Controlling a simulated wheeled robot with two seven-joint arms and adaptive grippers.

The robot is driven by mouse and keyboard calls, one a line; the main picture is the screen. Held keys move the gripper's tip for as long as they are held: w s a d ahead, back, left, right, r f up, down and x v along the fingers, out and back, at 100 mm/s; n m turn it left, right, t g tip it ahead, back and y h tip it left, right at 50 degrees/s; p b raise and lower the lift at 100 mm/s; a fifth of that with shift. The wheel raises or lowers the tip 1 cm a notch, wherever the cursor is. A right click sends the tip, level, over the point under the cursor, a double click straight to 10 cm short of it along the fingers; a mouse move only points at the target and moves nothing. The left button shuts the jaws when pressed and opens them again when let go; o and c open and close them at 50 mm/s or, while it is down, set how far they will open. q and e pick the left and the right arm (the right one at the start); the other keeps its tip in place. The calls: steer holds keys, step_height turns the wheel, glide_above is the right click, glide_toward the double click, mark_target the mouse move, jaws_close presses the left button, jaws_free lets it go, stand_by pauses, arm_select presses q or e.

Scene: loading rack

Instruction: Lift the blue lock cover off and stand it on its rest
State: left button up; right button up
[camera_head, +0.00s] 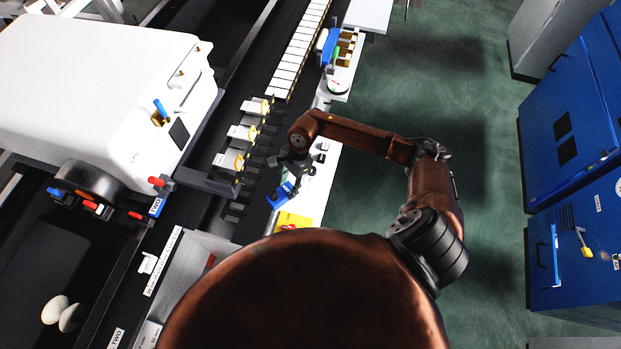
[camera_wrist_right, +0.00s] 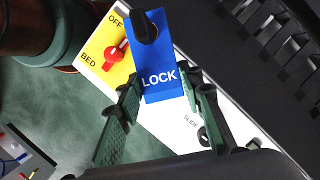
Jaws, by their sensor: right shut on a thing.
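The blue lock cover (camera_head: 280,197) is by the front end of the white panel beside the rail in the head view. The right wrist view shows its blue face with the word LOCK (camera_wrist_right: 159,80) and a dark rounded part over its upper end. My right gripper (camera_head: 290,176) reaches down to it; its green-padded fingers (camera_wrist_right: 163,88) are shut on the cover's sides. I cannot tell whether the cover is seated or lifted clear. The cover's rest cannot be made out. My left gripper is not in view.
A yellow plate (camera_wrist_right: 103,49) marked OFF and BED, with a red knob (camera_wrist_right: 116,52), lies close beside the cover. The white panel (camera_wrist_right: 165,125) has a SLIDE label and black knobs. A large white machine (camera_head: 100,90) stands left; blue cabinets (camera_head: 570,115) stand right across green floor.

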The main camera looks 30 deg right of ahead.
arm_select(q)
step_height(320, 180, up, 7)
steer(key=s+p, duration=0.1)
steer(key=p, duration=0.4)
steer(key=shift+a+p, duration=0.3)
arm_select(e)
steer(key=s+d+f+m+t+h, duration=0.1)
steer(key=s+d+f+m+t, duration=0.1)
steer(key=d+m, duration=0.5)
steer(key=f+m+t, duration=0.1)
steer(key=m, duration=0.3)
steer(key=shift+s+d+f, duration=0.15)
steer(key=shift+s+d, duration=0.1)
steer(key=shift+s, duration=0.15)
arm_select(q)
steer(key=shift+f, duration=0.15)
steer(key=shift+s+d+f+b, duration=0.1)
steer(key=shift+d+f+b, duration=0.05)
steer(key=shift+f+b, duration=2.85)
arm_select(e)
steer(key=shift+f, duration=3.35)
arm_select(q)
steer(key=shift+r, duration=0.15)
arm_select(e)
steer(key=o, duration=1.4)
